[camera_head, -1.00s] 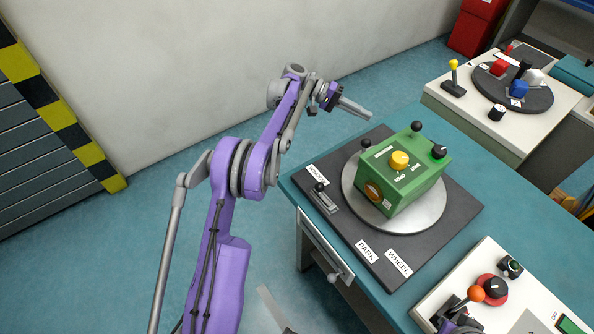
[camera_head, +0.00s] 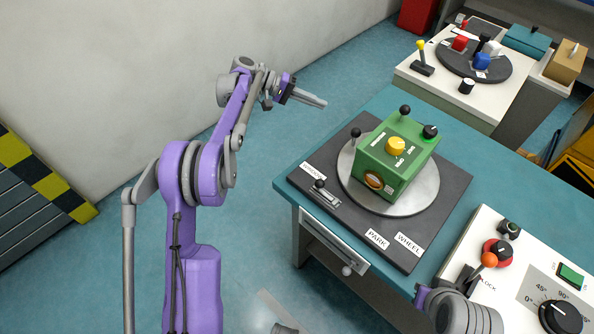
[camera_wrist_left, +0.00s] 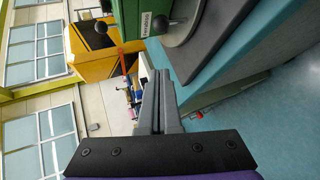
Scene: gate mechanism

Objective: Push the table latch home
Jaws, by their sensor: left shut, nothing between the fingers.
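The table latch (camera_head: 326,193) is a small slide with a dark ball knob, on the dark plate's left corner beside the round turntable (camera_head: 415,200). A green box (camera_head: 398,165) with a yellow button stands on the turntable. My left gripper (camera_head: 322,102) is shut and empty, held up left of and beyond the turntable, well apart from the latch. In the left wrist view its closed fingers (camera_wrist_left: 158,85) point toward a dark ball knob (camera_wrist_left: 182,27) by the turntable's edge, without touching it. My right gripper is not seen; only part of that arm shows at the lower right.
A white control panel (camera_head: 520,255) with an orange-knobbed lever (camera_head: 489,260) is at the lower right. A second station (camera_head: 470,100) with coloured blocks stands at the back right. A drawer-like front (camera_head: 333,240) hangs below the teal table. Open floor lies left of the table.

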